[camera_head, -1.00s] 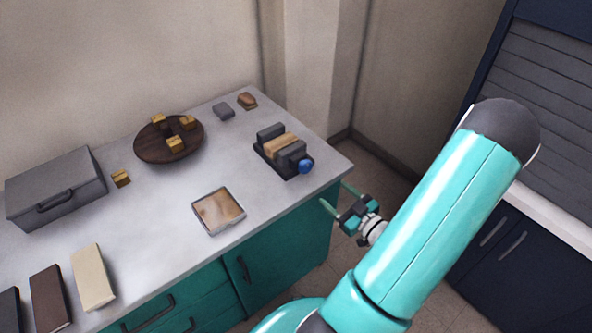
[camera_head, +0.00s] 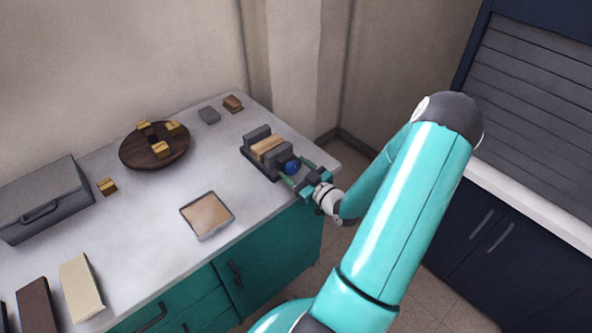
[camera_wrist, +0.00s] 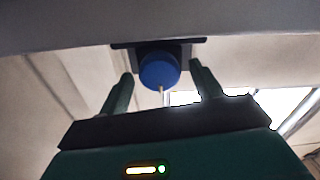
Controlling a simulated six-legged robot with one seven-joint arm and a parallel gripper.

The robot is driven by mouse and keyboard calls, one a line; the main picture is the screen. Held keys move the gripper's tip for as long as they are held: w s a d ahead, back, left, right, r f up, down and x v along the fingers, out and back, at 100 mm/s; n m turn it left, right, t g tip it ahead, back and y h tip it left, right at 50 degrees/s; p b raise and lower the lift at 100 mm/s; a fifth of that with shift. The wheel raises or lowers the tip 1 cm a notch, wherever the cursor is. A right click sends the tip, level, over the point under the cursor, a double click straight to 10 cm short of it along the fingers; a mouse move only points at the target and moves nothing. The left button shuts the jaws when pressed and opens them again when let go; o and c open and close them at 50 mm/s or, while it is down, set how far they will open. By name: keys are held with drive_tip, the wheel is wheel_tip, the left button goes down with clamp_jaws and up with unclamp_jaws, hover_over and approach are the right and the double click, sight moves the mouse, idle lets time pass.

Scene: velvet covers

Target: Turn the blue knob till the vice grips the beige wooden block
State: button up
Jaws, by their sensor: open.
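The grey vice (camera_head: 254,133) stands near the right end of the counter with the beige wooden block (camera_head: 268,147) between its jaws. I cannot tell if the jaws touch the block. The blue knob (camera_head: 292,167) is on the vice's near right end. My gripper (camera_head: 293,173) is open at the knob, with a finger on either side of it. In the wrist view the blue knob (camera_wrist: 159,71) sits between the fingertips of my gripper (camera_wrist: 163,72), with gaps visible on both sides. A thin pale mark shows at the knob's edge.
A tray (camera_head: 184,214) lies left of my gripper on the counter (camera_head: 150,215). A round dark wooden board (camera_head: 135,158) with several yellowish blocks, a grey case (camera_head: 75,190) and two small blocks stand farther back. The counter's right edge is close to the vice.

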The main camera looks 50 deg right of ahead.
drive_tip(key=shift+w, duration=0.15)
drive_tip(key=c, duration=1)
drive_tip(key=shift+m, duration=0.4)
drive_tip(key=m, duration=0.3)
drive_tip(key=shift+d, duration=0.1)
drive_tip(key=m, duration=0.8)
drive_tip(key=shift+d+f+m, duration=0.1)
drive_tip(key=shift+f+m, duration=0.05)
drive_tip(key=shift+m, duration=1.95)
